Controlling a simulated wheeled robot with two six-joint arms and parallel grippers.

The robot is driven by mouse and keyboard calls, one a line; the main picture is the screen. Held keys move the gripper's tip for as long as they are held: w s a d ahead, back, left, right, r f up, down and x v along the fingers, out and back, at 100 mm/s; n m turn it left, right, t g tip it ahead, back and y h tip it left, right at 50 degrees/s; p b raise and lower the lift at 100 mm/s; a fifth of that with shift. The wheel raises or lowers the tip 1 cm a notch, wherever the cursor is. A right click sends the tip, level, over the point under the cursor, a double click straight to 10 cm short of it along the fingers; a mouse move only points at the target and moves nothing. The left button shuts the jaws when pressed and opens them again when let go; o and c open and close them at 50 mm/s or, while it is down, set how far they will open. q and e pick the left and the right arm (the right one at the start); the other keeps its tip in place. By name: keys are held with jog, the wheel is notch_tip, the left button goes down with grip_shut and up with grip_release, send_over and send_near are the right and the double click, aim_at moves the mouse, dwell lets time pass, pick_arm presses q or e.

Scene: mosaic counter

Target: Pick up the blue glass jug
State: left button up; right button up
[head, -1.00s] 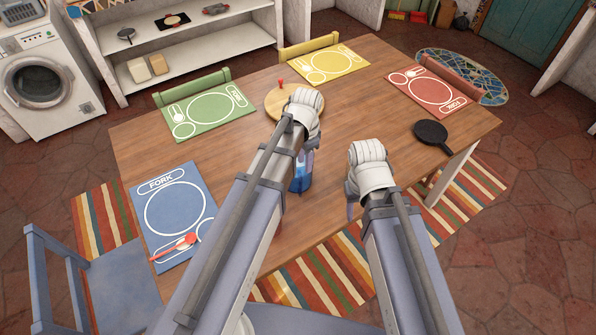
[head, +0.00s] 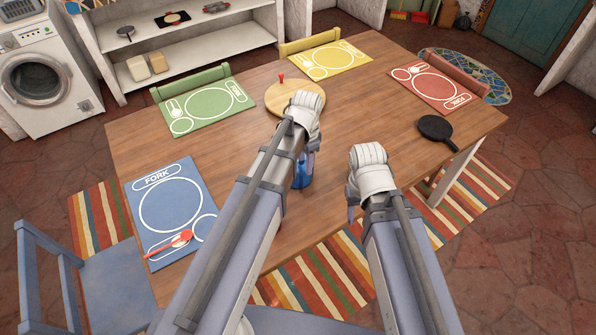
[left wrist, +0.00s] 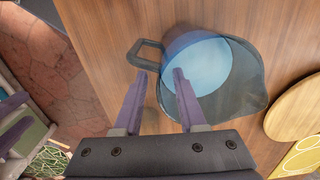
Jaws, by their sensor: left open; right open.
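The blue glass jug (head: 304,176) stands on the wooden table, partly hidden behind my left arm and gripper in the head view. In the left wrist view the see-through jug (left wrist: 245,85) shows from above, with a pale blue round area inside and its handle (left wrist: 147,56) to the left. My left gripper (left wrist: 159,74) is open above it. One finger overlaps the jug's handle-side edge, the other is left of the jug; contact cannot be told. My right gripper (head: 351,203) is open and empty, to the right of the jug over the near side of the table.
A round wooden board (head: 295,97) with a red knob lies beyond the jug. Green (head: 206,108), yellow (head: 325,61), red (head: 437,86) and blue (head: 171,205) place mats lie around the table. A black pan (head: 437,129) is at right. A blue chair (head: 115,275) stands front left.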

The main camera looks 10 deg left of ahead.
pick_arm(q)
jog(key=shift+f+b, duration=2.6)
jog(key=shift+f, duration=0.15)
jog(key=shift+r, duration=0.1)
jog(key=shift+c, duration=0.2)
grip_shut()
jog(key=shift+s, duration=0.1)
